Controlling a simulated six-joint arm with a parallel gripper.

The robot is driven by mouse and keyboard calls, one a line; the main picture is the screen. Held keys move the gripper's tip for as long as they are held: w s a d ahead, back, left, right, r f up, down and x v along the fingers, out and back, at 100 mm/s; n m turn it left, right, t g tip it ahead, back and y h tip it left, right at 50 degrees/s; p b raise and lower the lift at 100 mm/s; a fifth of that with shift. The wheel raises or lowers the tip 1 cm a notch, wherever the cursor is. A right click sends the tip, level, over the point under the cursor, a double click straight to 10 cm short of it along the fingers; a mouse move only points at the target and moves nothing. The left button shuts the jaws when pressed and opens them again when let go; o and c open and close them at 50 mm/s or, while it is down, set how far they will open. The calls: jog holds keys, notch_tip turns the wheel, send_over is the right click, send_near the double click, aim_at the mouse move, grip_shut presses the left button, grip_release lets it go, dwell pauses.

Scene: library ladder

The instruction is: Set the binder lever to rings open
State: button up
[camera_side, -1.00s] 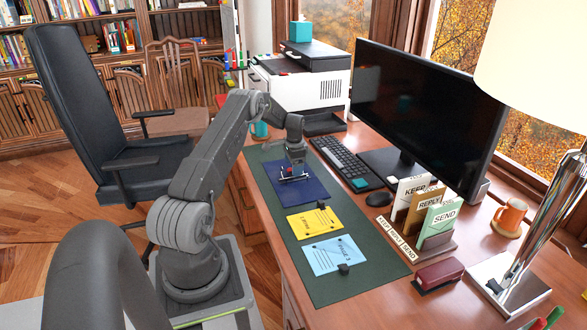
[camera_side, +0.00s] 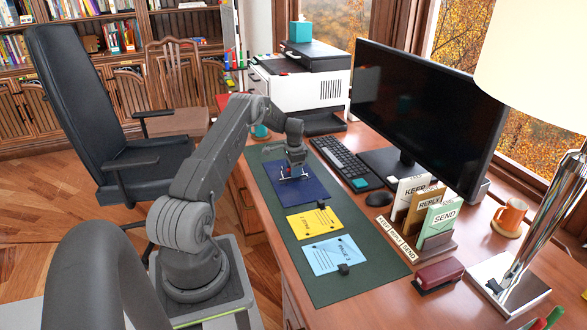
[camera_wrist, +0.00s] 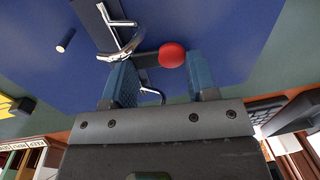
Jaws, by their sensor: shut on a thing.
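The navy binder (camera_side: 313,192) lies open and flat at the far end of the green desk mat. Its metal ring mechanism (camera_wrist: 120,40) shows in the wrist view, with curved silver rings on a dark plate. I cannot tell surely whether the rings are parted. The lever's round red knob (camera_wrist: 172,55) sits between the fingers, close to the right one. My gripper (camera_wrist: 158,75) is shut on the lever, its blue-grey fingers on either side of the knob. In the side view my gripper (camera_side: 293,166) is low over the binder and hides part of the mechanism.
A yellow page (camera_side: 314,222) and a light blue page (camera_side: 334,256) lie nearer on the green mat (camera_side: 330,290). The keyboard (camera_side: 340,160), mouse (camera_side: 379,199) and monitor (camera_side: 420,110) stand to the right. A labelled card rack (camera_side: 436,243) is nearer.

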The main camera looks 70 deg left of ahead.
jog(key=shift+a+f+h, duration=0.1)
jog(key=shift+f+h, duration=0.05)
jog(key=shift+h, duration=0.45)
jog(key=o, duration=0.9)
jog(key=shift+o, duration=0.2)
notch_tip(320, 180, up, 14)
jog(key=shift+f, duration=0.1)
